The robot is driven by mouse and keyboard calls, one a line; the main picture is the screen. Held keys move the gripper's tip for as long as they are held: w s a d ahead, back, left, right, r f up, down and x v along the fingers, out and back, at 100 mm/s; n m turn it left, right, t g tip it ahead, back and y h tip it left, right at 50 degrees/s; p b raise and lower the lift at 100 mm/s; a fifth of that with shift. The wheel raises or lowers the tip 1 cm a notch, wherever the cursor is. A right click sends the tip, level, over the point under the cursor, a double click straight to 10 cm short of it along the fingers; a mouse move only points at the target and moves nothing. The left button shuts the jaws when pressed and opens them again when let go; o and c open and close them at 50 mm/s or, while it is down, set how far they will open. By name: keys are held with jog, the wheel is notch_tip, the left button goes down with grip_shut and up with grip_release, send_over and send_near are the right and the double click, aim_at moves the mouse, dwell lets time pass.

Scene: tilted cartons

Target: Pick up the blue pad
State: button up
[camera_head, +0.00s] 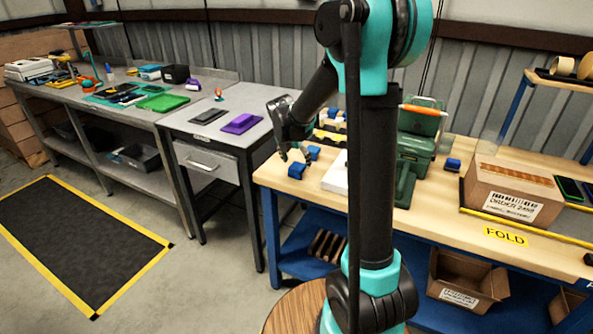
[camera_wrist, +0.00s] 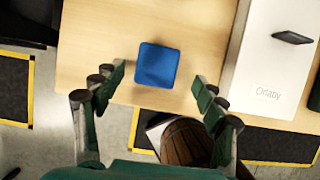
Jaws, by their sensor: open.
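The blue pad (camera_wrist: 157,65) lies flat on the pale wooden bench top, close to its edge, in the wrist view. In the head view, a blue piece (camera_head: 293,169) at the bench's left end looks like this pad. My gripper (camera_wrist: 160,87) is open and empty, with one finger on each side of the pad's near end in the picture. In the head view my gripper (camera_head: 294,156) hangs over that end of the bench. The gap in height between fingertips and pad is hard to tell.
A white box (camera_wrist: 268,60) lies right of the pad. A green machine (camera_head: 415,150) and a carton (camera_head: 510,188) stand farther right on the bench (camera_head: 440,215). Another blue piece (camera_head: 312,152) is near my gripper. A grey table (camera_head: 215,127) stands to the left.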

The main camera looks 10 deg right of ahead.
aim_at(297, 166)
jog(key=shift+x, duration=2.1)
jog(key=shift+a, duration=0.2)
jog(key=c, duration=0.9)
